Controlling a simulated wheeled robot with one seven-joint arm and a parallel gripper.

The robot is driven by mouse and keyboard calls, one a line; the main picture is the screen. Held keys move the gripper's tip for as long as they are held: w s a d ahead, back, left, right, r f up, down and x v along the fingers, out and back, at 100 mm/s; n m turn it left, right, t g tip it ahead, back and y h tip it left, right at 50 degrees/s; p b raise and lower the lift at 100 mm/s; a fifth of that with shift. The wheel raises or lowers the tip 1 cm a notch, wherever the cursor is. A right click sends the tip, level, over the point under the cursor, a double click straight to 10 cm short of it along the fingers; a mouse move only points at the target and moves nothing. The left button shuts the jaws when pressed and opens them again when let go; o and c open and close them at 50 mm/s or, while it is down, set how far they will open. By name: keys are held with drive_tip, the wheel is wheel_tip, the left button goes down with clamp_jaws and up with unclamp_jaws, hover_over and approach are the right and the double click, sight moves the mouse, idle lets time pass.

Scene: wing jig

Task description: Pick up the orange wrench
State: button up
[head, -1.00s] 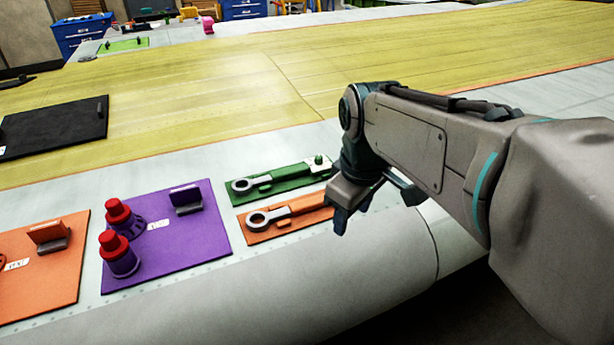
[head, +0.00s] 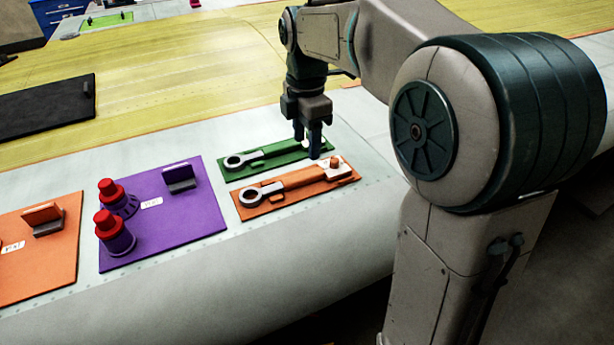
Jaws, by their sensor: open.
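The orange wrench (head: 300,179) lies in its orange tray (head: 286,201) on the wing's front part, its grey ring end at the left and its handle running to the right. My gripper (head: 313,152) points down with open, empty jaws. In the picture its fingertips are just above the orange wrench's right half, over the right end of the green tray (head: 232,175). Its exact height cannot be told. A green wrench (head: 262,154) lies in the green tray behind the orange one; its right end is hidden by my gripper.
A purple mat (head: 205,215) with two red-topped purple pieces (head: 113,232) is to the left. An orange mat (head: 35,275) is at the far left, and a black mat (head: 40,110) lies farther back. The pale wing surface in front of the trays is clear.

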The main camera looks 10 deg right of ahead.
sight(307, 174)
wheel_tip(307, 174, down, 8)
drive_tip(key=shift+d+f+p, duration=0.15)
drive_tip(key=shift+f+p, duration=0.1)
drive_tip(key=shift+p, duration=0.35)
drive_tip(key=shift+r, duration=0.1)
clamp_jaws()
